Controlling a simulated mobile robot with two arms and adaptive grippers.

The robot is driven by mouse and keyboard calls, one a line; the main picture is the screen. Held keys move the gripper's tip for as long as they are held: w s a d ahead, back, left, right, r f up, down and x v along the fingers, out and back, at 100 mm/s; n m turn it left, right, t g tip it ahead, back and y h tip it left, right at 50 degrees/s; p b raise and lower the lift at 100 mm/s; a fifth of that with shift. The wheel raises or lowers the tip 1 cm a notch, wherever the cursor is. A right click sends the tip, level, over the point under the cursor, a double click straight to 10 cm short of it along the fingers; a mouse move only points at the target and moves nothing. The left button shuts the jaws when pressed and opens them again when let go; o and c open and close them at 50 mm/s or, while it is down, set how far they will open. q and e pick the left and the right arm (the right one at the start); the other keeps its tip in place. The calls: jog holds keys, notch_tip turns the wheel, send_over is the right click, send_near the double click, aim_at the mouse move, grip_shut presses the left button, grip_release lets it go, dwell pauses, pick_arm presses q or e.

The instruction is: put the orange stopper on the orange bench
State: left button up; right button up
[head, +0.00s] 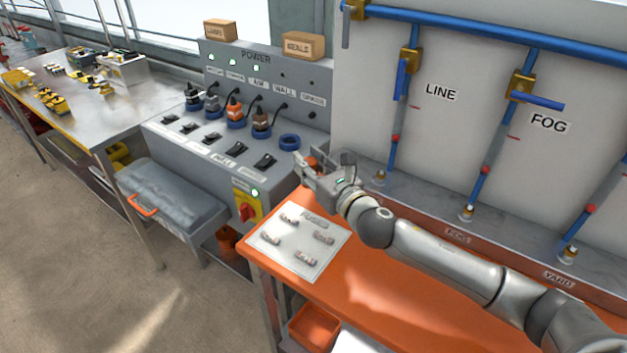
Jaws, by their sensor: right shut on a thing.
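My right gripper (314,170) reaches in from the right, over the back left corner of the orange bench (385,290). It is shut on an orange thing, which I take to be the orange stopper (312,163). Only a small part of it shows between the fingers; the rest is hidden. The gripper appears to be above the bench, close to the grey power panel's right end. My left gripper is not in view.
A white fuse board (272,257) lies on the bench's left end. The power panel (185,150) has several plugs and an empty-looking blue ring socket (290,142). Blue pipes (485,170) rise behind the bench. The bench's front middle is clear.

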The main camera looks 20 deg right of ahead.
jog(key=w+f, duration=0.1)
jog(key=w+d+f, duration=0.1)
jog(key=f, duration=0.1)
jog(key=w+f+b, duration=0.1)
jog(key=f, duration=0.1)
jog(key=shift+w+d+f, duration=0.2)
jog(key=shift+w+d, duration=0.05)
jog(key=shift+w, duration=0.15)
jog(key=shift+w+f+b, duration=0.15)
jog(key=shift+f+b, duration=0.2)
jog(key=shift+f, duration=1.35)
jog(key=shift+f, duration=0.15)
jog(key=o, duration=1)
